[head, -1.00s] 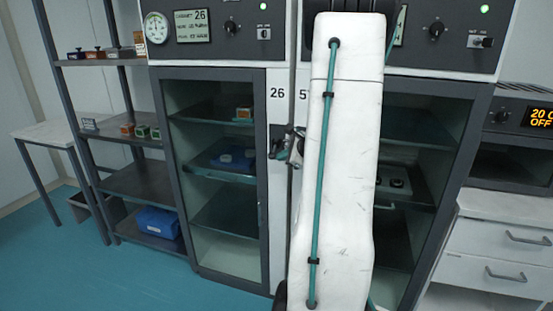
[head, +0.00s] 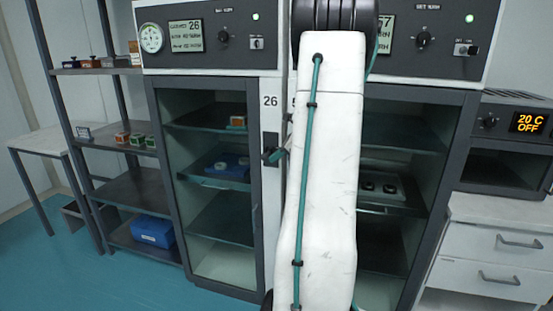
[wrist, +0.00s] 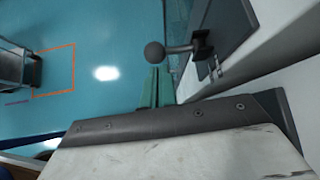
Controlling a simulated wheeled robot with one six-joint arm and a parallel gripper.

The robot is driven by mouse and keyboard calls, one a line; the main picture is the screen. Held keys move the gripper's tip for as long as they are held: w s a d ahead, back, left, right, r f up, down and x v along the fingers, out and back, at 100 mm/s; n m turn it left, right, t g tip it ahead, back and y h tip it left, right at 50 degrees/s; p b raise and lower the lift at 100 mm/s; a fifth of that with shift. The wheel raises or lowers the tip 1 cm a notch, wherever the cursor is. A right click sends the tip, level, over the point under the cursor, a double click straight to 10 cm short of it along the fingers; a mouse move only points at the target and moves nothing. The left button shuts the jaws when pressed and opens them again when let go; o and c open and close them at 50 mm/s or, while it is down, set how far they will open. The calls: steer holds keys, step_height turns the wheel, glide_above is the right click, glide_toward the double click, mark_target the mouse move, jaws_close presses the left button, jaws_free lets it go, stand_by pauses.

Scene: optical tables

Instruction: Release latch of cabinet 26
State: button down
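Cabinet 26 (head: 262,185) stands left of centre in the head view, its glass door (head: 212,215) closed. Its latch (head: 270,142) is a dark plate with a handle on the door's right side. In the wrist view the latch handle (wrist: 180,49) is a stem ending in a dark ball knob (wrist: 154,53). My gripper (wrist: 157,72) has its two teal fingers together, with nothing seen between them. The fingertips lie just below the knob in the picture; I cannot tell whether they touch it. In the head view my gripper (head: 276,156) shows beside the latch, partly behind my arm.
A second cabinet (head: 462,150) stands directly to the right, partly hidden by my arm. An oven (head: 510,125) and white drawers (head: 500,250) are further right. A shelf rack (head: 130,185) with a blue bin (head: 153,231) stands left. Blue floor (head: 90,270) is open at front left.

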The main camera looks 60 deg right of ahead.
steer(key=shift+r+y, duration=0.3)
steer(key=shift+w+d+r, duration=0.1)
steer(key=shift+d+r, duration=0.05)
steer(key=shift+r, duration=0.2)
stand_by(0.8)
steer(key=shift+r, duration=0.1)
stand_by(0.9)
steer(key=shift+r, duration=0.7)
